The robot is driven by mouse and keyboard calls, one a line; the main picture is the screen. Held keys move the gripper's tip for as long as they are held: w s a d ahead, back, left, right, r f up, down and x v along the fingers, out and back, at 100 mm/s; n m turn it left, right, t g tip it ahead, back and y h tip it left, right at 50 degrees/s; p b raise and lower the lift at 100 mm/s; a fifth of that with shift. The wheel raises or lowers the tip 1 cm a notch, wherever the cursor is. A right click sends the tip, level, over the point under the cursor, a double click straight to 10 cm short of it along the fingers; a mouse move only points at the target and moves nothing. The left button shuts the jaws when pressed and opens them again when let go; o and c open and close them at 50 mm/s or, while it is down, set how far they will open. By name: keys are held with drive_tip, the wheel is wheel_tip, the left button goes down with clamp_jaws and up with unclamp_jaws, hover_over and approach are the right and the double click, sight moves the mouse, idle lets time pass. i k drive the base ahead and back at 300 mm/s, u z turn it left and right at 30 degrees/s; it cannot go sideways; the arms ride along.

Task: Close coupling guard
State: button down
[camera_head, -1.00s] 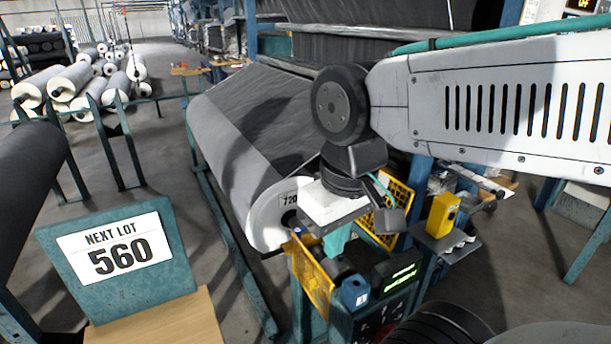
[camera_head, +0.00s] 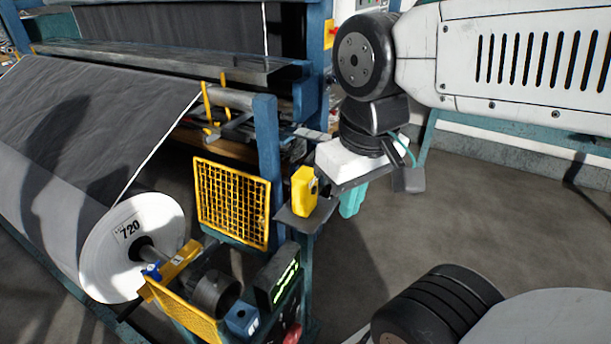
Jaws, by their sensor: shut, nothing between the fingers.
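A yellow mesh panel (camera_head: 232,203), which looks like the coupling guard, stands upright and swung open behind the dark round coupling (camera_head: 213,293). A second, lower yellow mesh panel (camera_head: 185,312) stands in front of the coupling. The coupling is uncovered from above. My gripper (camera_head: 351,202) points down with its teal fingers together and empty. In the picture it is to the right of the upright panel and the blue post, apart from both. The fingers are partly hidden by the gripper's body.
A yellow box (camera_head: 304,191) on a small grey shelf (camera_head: 308,215) is between my gripper and the upright panel in the picture. A control box with a green display (camera_head: 284,283) and a blue box (camera_head: 242,321) are beside the coupling. The large roll (camera_head: 130,250) marked 720 lies left. Floor at right is clear.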

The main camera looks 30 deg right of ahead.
sight(257, 179)
drive_tip(key=z, duration=1.75)
drive_tip(key=i, duration=3.05)
drive_tip(key=u, duration=4.25)
